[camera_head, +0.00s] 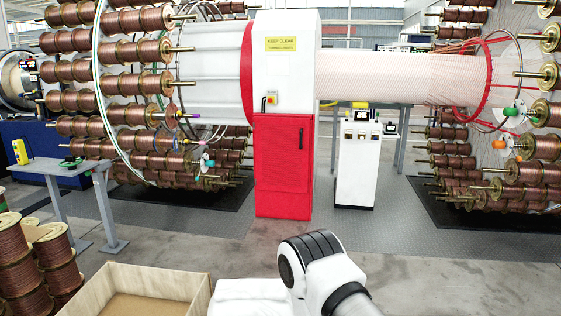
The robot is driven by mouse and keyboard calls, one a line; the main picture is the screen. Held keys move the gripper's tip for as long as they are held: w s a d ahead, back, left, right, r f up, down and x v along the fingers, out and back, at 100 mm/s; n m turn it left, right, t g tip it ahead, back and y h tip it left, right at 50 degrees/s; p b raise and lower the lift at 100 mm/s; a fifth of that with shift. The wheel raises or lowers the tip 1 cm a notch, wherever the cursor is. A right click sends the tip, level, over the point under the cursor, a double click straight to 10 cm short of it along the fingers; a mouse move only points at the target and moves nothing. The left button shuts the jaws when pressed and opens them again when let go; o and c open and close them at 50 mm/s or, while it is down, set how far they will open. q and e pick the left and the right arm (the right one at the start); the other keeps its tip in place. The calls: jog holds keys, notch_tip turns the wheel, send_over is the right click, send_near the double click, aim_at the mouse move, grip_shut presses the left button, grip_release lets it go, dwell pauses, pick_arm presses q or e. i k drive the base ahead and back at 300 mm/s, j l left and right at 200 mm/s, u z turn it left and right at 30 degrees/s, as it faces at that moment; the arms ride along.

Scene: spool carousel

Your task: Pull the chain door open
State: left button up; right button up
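A red door (283,170) fills the lower front of the white machine housing in the middle of the camera_head view. It looks shut. A dark upright handle (302,138) sits at its upper right. The white housing (285,80) above it carries a yellow warning sign (281,44) and a yellow-and-red switch (272,97). Neither of my grippers shows. A white and black part of my arm is at the bottom centre, in front of and apart from the door.
Spool carousels stand left (130,90) and right (500,150) of the housing. A white control cabinet (356,160) stands right of the door. An open wooden crate (130,285) and copper spools (20,255) are at lower left. The floor (225,240) before the door is clear.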

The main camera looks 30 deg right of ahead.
aim_at(282, 144)
jog(key=i+l+z, duration=0.7)
jog(key=z, duration=0.25)
jog(key=i+l+z, duration=0.3)
jog(key=z, duration=0.15)
jog(key=i+l+z, duration=0.1)
jog(key=i+z, duration=0.8)
jog(key=i+u, duration=0.2)
jog(key=i, duration=0.25)
jog(key=i+u, duration=0.2)
jog(key=i, duration=0.3)
jog(key=i+u, duration=0.2)
jog(key=i, duration=0.25)
jog(key=i+l+u, duration=0.15)
jog(key=i, duration=0.3)
jog(key=i+l+u, duration=0.2)
jog(key=i, duration=0.25)
